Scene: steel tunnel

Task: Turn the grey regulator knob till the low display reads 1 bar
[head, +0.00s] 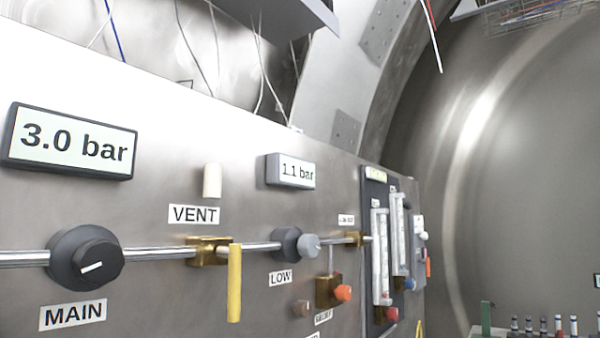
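The grey regulator knob (308,245) sits on its dark grey body on the pipe, above the LOW label (281,277). The low display (291,171) above it reads 1.1 bar. Neither of my grippers is in the head view, and nothing touches the knob.
To the left are a black MAIN knob (88,263), a display (72,141) reading 3.0 bar and a yellow VENT handle (235,283). An orange knob (343,293) is just below right of the grey one. Two flow tubes (381,256) stand further right. Space before the panel looks clear.

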